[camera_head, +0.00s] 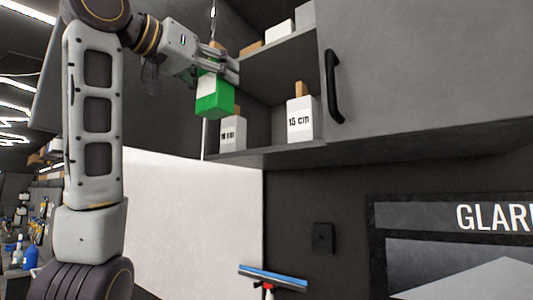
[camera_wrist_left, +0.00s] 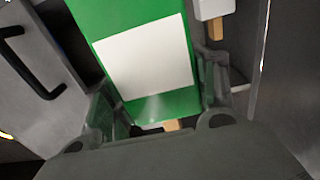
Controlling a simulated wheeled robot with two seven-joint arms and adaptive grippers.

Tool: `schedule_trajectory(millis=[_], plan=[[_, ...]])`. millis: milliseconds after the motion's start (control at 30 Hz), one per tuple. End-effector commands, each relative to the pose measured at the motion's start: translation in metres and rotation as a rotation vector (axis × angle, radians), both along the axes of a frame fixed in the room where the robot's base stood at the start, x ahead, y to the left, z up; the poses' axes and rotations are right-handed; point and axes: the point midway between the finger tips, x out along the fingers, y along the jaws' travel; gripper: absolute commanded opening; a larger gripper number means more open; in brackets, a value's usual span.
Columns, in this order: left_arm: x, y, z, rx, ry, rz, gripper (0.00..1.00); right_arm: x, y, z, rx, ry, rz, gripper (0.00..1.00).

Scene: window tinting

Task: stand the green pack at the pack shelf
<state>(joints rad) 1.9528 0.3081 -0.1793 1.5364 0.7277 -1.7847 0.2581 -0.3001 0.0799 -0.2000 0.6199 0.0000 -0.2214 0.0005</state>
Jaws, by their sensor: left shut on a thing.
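The green pack (camera_head: 214,104) has a white label and is in my left gripper (camera_head: 222,68), in front of the open wall cabinet. In the left wrist view the green pack (camera_wrist_left: 150,60) sits between the fingers of my left gripper (camera_wrist_left: 165,118), its white label facing the camera. The gripper is shut on it. The pack shelf (camera_head: 285,152) is the cabinet's lower board. A white pack marked 15 cm (camera_head: 301,121) and another white pack (camera_head: 233,135) with a partly readable mark stand on it. The held pack is above and in front of the left white pack. My right gripper is not in view.
An upper shelf (camera_head: 275,48) holds more white and tan packs. A grey cabinet door with a black handle (camera_head: 334,87) is to the right. Between the two lower white packs there is a gap. A blue squeegee (camera_head: 273,276) hangs below.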

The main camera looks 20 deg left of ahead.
Motion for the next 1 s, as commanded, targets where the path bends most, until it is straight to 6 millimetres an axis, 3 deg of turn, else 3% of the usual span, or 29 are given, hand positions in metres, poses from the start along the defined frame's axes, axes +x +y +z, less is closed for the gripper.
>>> schedule_trajectory(millis=[167, 667, 1000], plan=[[0.001, 0.003, -0.009, 0.000, 0.000, 0.011, 0.30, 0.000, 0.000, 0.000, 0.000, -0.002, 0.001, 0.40], [0.005, 0.001, -0.008, 0.000, 0.000, 0.010, 0.30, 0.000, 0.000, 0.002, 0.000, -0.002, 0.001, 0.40], [0.047, -0.014, -0.007, 0.000, 0.004, 0.009, 0.30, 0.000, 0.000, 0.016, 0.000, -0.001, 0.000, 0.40]])
